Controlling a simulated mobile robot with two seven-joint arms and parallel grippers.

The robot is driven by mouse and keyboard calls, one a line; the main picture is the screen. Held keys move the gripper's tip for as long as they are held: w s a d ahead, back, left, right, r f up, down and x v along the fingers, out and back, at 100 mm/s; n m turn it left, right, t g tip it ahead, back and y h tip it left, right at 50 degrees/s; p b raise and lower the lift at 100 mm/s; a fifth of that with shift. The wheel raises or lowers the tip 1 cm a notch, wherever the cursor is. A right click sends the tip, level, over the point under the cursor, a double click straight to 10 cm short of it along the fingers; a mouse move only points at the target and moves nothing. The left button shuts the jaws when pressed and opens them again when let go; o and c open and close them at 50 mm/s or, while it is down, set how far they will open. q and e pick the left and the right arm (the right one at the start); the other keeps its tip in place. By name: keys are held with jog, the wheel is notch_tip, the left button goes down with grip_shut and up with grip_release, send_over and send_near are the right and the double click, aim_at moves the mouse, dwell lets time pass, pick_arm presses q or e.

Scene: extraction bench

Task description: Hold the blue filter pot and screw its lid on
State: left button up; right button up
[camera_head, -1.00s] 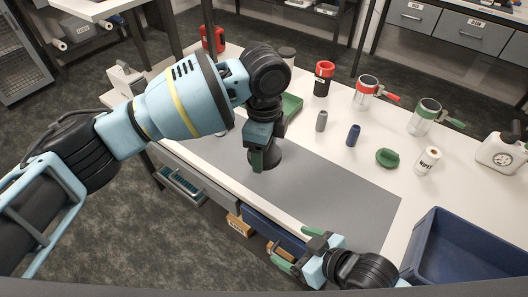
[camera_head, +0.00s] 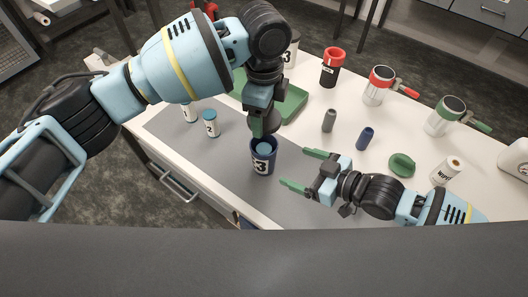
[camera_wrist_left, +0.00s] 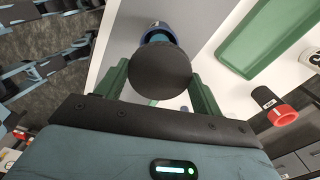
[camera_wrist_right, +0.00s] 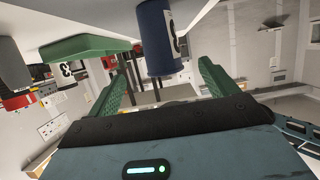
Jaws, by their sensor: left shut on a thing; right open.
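The blue filter pot (camera_head: 262,162), labelled 3, stands upright on the grey mat with something light blue inside its mouth. My left gripper (camera_head: 262,124) is above the pot, shut on a dark round lid (camera_wrist_left: 160,73). In the left wrist view the lid hides part of the pot (camera_wrist_left: 158,33) beyond it; it appears apart from the rim. My right gripper (camera_head: 298,169) is open to the right of the pot, its green fingers pointing at it. In the right wrist view the pot (camera_wrist_right: 156,40) shows between and beyond the fingers, apart from them.
Two small blue-capped vials (camera_head: 211,124) stand left of the pot. A green tray (camera_head: 292,105) lies behind. A grey cylinder (camera_head: 329,121), blue cylinder (camera_head: 366,138), green round piece (camera_head: 402,165) and white bottle (camera_head: 446,171) stand right. A red-topped pot (camera_head: 331,69) is farther back.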

aim_at(264, 157)
pick_arm(q)
jog(key=shift+s, duration=0.1)
pick_arm(e)
jog(key=shift+a, duration=0.1)
jog(key=x, duration=1.1)
jog(key=shift+w+a+f, duration=0.2)
jog(key=shift+w+a, duration=0.05)
jog(key=shift+w, duration=0.05)
jog(key=c, duration=1.5)
pick_arm(q)
jog(key=shift+f, duration=2.5)
jog(key=shift+f, duration=0.1)
jog(key=shift+f, duration=0.8)
jog(key=shift+f, duration=0.55)
